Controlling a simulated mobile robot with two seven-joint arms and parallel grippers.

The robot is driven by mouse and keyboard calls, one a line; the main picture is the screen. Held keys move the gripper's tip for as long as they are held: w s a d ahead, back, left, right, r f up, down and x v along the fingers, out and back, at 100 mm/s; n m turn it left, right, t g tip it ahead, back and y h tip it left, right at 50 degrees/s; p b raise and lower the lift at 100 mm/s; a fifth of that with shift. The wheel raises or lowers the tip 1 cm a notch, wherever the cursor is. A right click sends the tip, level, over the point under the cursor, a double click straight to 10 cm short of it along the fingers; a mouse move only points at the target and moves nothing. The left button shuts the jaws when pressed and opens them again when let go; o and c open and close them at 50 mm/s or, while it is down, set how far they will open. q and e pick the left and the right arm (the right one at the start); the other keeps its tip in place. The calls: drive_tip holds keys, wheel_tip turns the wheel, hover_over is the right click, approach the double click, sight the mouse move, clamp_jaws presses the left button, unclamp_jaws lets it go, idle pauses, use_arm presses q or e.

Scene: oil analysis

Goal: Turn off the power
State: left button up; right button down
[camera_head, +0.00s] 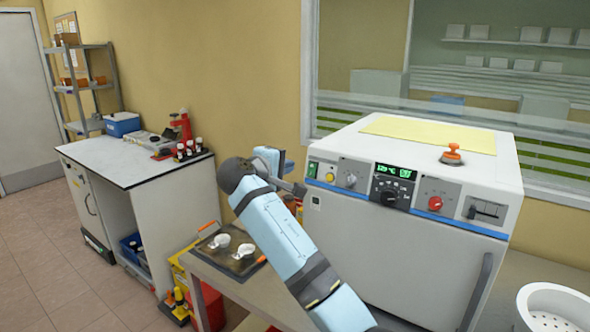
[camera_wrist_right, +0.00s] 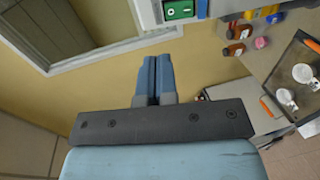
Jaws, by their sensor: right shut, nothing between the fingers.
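A large white oven-like machine (camera_head: 400,265) stands on a bench, with a control panel along its upper front edge. My left gripper is out of view.
The panel also has a lit green display (camera_head: 394,172), a black dial and a red knob (camera_head: 435,203). A dark tray (camera_head: 230,252) with two white cups lies left of the machine. A white perforated basket (camera_head: 553,308) is at right.

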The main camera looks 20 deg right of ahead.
drive_tip(key=v, duration=0.3)
drive_tip(key=shift+s+a+r, duration=0.2)
drive_tip(key=shift+s+r, duration=0.05)
drive_tip(key=shift+r, duration=0.1)
